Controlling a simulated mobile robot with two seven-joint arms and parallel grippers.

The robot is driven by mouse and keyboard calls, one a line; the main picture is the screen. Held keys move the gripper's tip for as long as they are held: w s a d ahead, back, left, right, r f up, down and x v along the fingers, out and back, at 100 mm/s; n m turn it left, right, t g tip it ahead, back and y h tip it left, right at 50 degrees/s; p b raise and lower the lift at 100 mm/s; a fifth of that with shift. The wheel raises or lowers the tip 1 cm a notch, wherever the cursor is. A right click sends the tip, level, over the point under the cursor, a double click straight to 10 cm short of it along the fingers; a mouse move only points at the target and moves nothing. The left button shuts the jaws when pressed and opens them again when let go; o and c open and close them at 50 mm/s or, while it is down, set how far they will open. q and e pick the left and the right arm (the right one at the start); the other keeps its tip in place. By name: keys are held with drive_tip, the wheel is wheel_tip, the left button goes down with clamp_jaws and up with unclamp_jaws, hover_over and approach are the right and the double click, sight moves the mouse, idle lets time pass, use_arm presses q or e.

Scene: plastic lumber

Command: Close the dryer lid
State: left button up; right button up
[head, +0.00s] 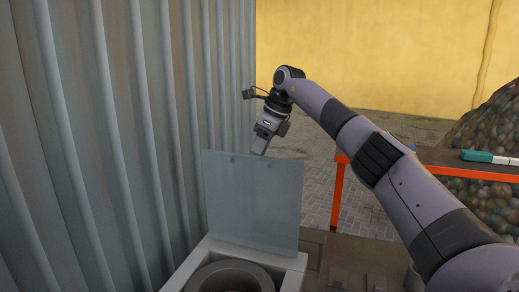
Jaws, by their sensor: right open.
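The dryer (292,262) is a pale box with a round dark opening in its top, at the bottom centre of the head view. Its lid (252,205) is a flat grey-blue panel standing upright at the back of the box, so the dryer is open. My right gripper (261,147) is just above the lid's top edge, pointing down. Its fingertips are close to that edge; I cannot tell whether they touch it. It is open and holds nothing visible. My left gripper is not in the view.
A corrugated metal wall (110,130) runs close along the left of the dryer. An orange-legged table (440,158) stands at the right with a green and white object (487,157) on it. A heap of stones (485,130) is behind the table. Paved ground (312,165) lies behind the lid.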

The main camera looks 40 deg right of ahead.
clamp_jaws()
